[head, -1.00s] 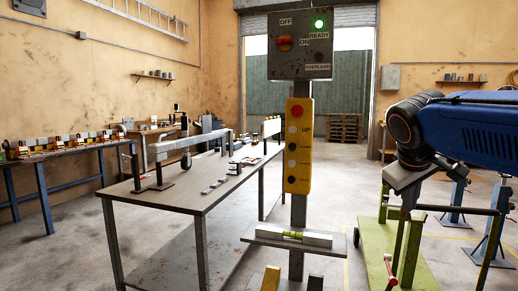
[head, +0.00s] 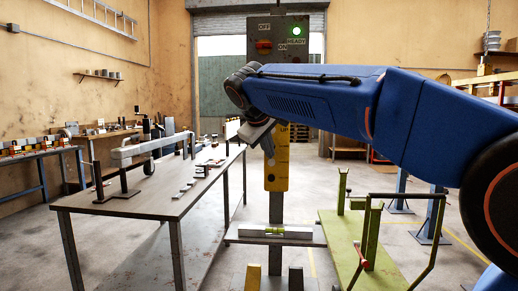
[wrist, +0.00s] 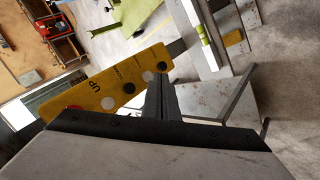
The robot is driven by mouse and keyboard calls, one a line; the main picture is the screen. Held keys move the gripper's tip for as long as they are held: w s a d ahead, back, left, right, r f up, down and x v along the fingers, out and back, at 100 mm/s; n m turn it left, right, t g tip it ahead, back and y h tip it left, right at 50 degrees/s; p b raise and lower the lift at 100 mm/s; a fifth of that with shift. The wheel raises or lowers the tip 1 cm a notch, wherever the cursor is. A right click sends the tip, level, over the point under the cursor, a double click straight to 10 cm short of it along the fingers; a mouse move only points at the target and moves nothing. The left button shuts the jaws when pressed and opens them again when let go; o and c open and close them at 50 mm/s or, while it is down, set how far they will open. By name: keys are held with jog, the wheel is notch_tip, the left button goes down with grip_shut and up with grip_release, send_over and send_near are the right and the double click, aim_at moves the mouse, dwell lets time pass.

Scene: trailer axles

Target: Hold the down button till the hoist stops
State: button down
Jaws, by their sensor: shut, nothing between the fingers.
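The yellow button pendant (head: 277,172) hangs on a post below a grey control box (head: 265,40), its upper part behind my arm. In the wrist view the pendant (wrist: 110,88) lies slantwise, with a red button (wrist: 72,108) at one end, "UP" lettering and several pale and dark buttons. The box's green READY lamp (head: 296,31) is lit.
A shelf on the post below the pendant holds a level (head: 274,232). A long workbench (head: 130,208) with metal parts stands to the left. A green stand (head: 360,245) and blue jacks (head: 402,190) stand to the right.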

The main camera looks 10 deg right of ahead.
jog(key=shift+a, duration=0.15)
jog(key=shift+w, duration=0.1)
jog(key=w+d, duration=0.3)
jog(key=w, duration=0.5)
jog(key=shift+w, duration=0.15)
dwell(0.3)
dwell(2.0)
jog(key=shift+w, duration=0.4)
